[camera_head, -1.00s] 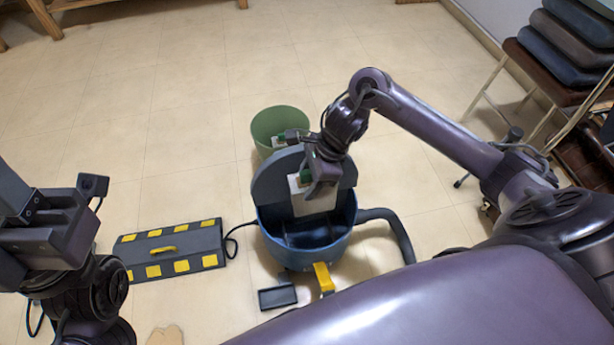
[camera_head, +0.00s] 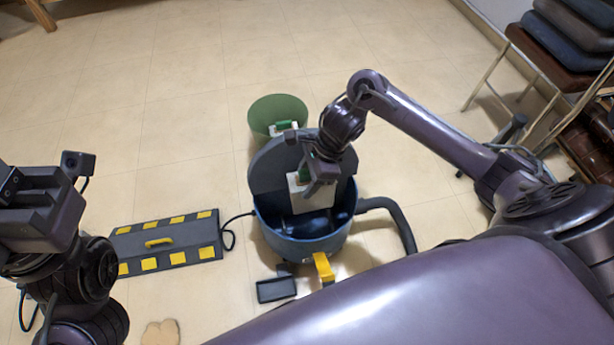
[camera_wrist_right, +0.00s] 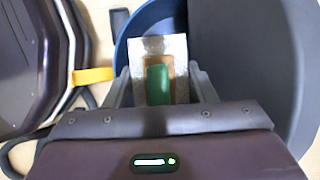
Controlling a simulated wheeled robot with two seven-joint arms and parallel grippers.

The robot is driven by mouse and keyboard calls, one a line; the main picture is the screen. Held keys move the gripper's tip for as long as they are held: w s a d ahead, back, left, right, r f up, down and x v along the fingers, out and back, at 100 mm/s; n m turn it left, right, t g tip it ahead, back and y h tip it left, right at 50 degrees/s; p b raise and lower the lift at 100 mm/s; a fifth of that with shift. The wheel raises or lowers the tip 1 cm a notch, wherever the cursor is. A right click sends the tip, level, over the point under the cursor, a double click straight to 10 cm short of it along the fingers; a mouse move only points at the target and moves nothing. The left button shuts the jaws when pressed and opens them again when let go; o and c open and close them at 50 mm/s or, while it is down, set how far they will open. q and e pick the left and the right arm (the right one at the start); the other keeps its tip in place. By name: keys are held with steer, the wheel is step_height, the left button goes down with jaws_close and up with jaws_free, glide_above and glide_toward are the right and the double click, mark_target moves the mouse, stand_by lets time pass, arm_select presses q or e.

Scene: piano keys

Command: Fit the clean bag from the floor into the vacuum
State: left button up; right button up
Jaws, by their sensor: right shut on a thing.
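The vacuum (camera_head: 300,243) is a round blue tub with its dark grey lid (camera_head: 267,168) tilted up at the back. My right gripper (camera_head: 318,185) is over the tub, shut on the clean bag (camera_head: 313,198), a pale bag with a green part at its top. The bag hangs upright at the mouth of the tub, in front of the lid. In the right wrist view the bag (camera_wrist_right: 160,62) sits between the fingers, with the blue rim behind it. Whether it touches the tub inside is hidden. My left gripper (camera_head: 35,205) is at the left, away from the vacuum; its fingertips are unclear.
A green bin (camera_head: 277,112) stands behind the vacuum with a white and green item in it. A dark board with yellow patches (camera_head: 165,243) lies left. A small black tray (camera_head: 277,289) and yellow latch (camera_head: 323,268) are in front. The hose (camera_head: 400,220) curves right.

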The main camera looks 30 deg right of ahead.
steer(key=shift+w+a, duration=0.1)
steer(key=shift+a, duration=0.25)
stand_by(0.4)
steer(key=shift+b, duration=0.5)
stand_by(0.3)
